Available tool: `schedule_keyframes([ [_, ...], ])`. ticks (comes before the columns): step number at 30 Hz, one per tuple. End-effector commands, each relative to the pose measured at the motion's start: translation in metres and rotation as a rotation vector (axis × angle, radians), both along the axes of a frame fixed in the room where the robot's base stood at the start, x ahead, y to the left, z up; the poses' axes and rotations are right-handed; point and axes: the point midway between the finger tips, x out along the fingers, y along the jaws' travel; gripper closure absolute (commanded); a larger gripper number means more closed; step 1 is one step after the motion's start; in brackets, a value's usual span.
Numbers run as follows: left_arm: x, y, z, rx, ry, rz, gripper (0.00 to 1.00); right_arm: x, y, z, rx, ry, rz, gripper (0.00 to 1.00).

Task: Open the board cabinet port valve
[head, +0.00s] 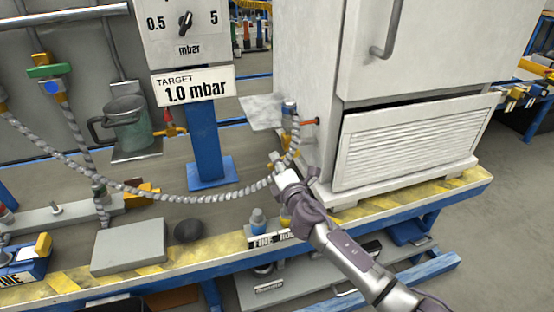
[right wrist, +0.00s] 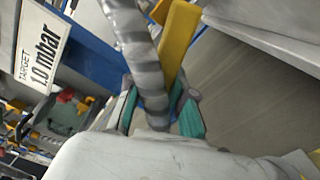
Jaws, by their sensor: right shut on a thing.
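The white board cabinet (head: 315,60) stands on the bench at the right. At its left side is the port valve (head: 288,122), a small fitting with a blue top and yellow parts. A grey ribbed hose (head: 225,197) rises to it from the left. My right gripper (head: 281,172) is just below the valve, shut on the hose. In the right wrist view the hose (right wrist: 145,60) passes between the teal finger pads, with a yellow lever (right wrist: 178,42) close behind it, its lower end hidden. My left gripper is not in view.
A blue post (head: 203,140) with a "TARGET 1.0 mbar" sign (head: 193,87) stands left of the valve. The bench edge has yellow striping (head: 405,197).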

Motion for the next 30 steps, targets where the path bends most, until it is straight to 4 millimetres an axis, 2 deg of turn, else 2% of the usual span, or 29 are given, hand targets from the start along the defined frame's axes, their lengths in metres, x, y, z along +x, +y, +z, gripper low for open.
schedule_keyframes([
  [11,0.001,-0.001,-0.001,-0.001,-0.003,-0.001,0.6,0.003,-0.011,-0.019,-0.345,-0.109,0.0,1.0],
  [30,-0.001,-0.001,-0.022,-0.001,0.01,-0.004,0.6,0.012,-0.037,-0.034,-0.902,-0.289,0.001,1.0],
])
